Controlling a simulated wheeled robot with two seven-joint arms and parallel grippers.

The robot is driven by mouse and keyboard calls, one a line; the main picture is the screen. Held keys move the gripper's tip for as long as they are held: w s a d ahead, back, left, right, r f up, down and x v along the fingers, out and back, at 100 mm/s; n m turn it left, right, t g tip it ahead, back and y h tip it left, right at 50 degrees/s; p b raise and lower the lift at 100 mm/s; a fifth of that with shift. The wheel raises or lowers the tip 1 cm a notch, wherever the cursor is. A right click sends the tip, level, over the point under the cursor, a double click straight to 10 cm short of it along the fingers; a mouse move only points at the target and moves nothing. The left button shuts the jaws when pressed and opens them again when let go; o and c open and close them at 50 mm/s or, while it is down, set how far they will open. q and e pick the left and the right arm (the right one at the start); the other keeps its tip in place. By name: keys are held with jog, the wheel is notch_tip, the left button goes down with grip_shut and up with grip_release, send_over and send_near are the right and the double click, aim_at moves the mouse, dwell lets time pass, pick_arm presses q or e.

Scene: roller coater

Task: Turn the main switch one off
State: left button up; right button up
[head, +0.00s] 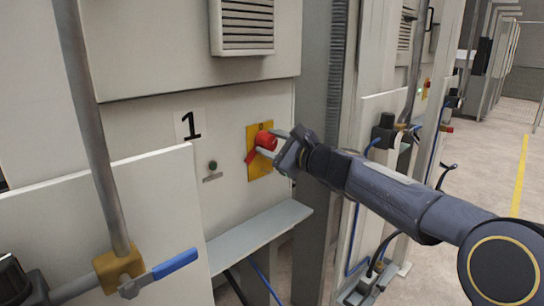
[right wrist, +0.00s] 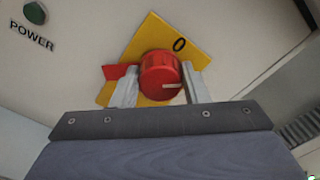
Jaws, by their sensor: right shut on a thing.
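The main switch one is a red rotary knob (head: 265,141) on a yellow plate (head: 260,171), mounted on the cabinet panel to the right of the number 1 label (head: 189,125). My right gripper (head: 277,147) is at the knob with its fingers shut around it. In the right wrist view the red knob (right wrist: 161,77) sits between the two fingers of my right gripper (right wrist: 161,84). A white line marks the knob's face, and a red tab sticks out to its left. A "0" shows on the yellow plate (right wrist: 165,38). My left gripper is not in view.
A small dark button (head: 212,165) is left of the switch; in the right wrist view a green button (right wrist: 35,12) has the word POWER. A grey ledge (head: 258,231) lies below. A pipe with a blue-handled valve (head: 175,263) stands at the left front. Floor is open at right.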

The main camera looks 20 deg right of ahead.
jog(key=n+b, duration=0.4)
jog(key=n, duration=0.1)
jog(key=shift+f+b, duration=0.3)
jog(key=shift+b, duration=0.05)
jog(key=shift+n+b, duration=1.45)
jog(key=shift+n, duration=0.85)
jog(key=shift+r, duration=0.1)
jog(key=o, duration=1)
jog(key=shift+s, duration=0.15)
jog(key=b+v, duration=0.1)
jog(key=v, duration=0.6)
jog(key=shift+s+d, duration=0.1)
jog(key=shift+s, duration=0.2)
